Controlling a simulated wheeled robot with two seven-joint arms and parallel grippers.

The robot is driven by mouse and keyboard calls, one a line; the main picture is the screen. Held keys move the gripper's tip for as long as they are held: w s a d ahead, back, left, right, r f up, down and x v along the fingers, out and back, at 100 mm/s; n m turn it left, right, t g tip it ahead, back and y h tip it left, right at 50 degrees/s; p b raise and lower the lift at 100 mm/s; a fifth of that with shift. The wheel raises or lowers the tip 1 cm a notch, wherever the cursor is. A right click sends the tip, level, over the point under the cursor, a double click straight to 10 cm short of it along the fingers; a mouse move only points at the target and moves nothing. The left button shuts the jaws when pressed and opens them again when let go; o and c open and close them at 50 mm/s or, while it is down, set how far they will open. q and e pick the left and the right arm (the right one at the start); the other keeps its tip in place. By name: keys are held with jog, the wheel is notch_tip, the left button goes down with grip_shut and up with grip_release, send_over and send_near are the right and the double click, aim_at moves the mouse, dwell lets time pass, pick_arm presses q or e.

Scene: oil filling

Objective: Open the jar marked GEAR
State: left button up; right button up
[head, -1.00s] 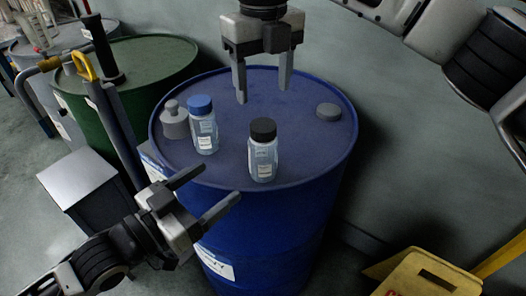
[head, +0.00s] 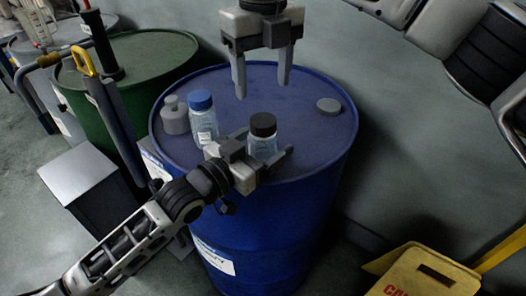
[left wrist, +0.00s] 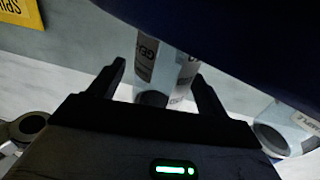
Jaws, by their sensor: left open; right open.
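The clear jar with a black lid (head: 263,125) stands upright near the front of the blue drum's top (head: 300,85). In the left wrist view this jar (left wrist: 160,68) carries a label of which "GEA" shows. My left gripper (head: 266,142) is open around the jar's body, one finger on either side; I cannot tell whether they touch it. The gripper hides the jar's lower part in the head view. My right gripper (head: 262,91) is open and empty, pointing down above the drum, behind the black-lidded jar.
A clear jar with a blue lid (head: 202,120) stands left of the black-lidded jar. A grey knobbed piece (head: 174,116) and a flat grey disc (head: 329,105) also sit on the drum. A grey box (head: 85,180) and a green drum (head: 150,55) stand left; a yellow sign (head: 415,275) is lower right.

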aim_at(263, 120)
pick_arm(q)
grip_shut()
pick_arm(e)
jog(key=m, duration=1.5)
jog(key=shift+m, duration=0.4)
jog(key=m, duration=0.6)
jog(key=shift+f+m, duration=0.3)
jog(key=shift+f, duration=3.7)
